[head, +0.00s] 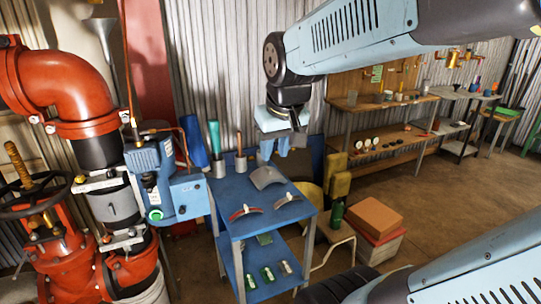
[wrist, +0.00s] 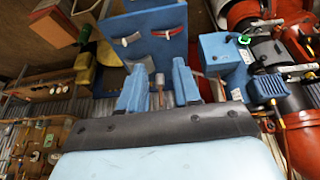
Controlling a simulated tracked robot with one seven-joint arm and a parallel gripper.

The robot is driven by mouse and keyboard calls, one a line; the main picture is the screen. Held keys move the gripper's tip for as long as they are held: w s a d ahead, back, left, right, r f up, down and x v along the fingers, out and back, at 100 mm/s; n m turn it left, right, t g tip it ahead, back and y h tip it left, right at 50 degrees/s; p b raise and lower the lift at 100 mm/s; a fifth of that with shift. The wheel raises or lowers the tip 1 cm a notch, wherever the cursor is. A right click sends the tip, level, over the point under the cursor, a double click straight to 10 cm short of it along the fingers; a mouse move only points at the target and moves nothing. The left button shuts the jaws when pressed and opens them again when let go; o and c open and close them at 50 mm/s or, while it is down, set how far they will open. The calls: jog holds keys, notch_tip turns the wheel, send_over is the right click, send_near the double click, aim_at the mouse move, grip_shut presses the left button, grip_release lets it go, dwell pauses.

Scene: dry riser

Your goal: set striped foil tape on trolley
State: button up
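The blue trolley (head: 240,213) stands in the middle of the head view, and its blue top also shows in the wrist view (wrist: 160,55). A curved grey plate and two small curved pieces lie on its top. My gripper (head: 287,150) hangs above and behind the trolley's back edge. Its two blue fingers (wrist: 158,88) are apart, with nothing visibly held between them. I cannot pick out a striped foil tape for certain in either view. Several pale round items (head: 378,143) sit on the wooden shelf at the back, too small to identify.
Red pipework (head: 85,130) and a blue boxed machine (head: 165,185) stand close left of the trolley. Two cups with upright tools (head: 217,165) stand at its back. Green-marked items (head: 268,273) lie on the lower shelf.

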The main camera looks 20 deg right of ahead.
jog(key=s+a+t, duration=0.1)
jog(key=s, duration=0.5)
jog(key=shift+r, duration=0.45)
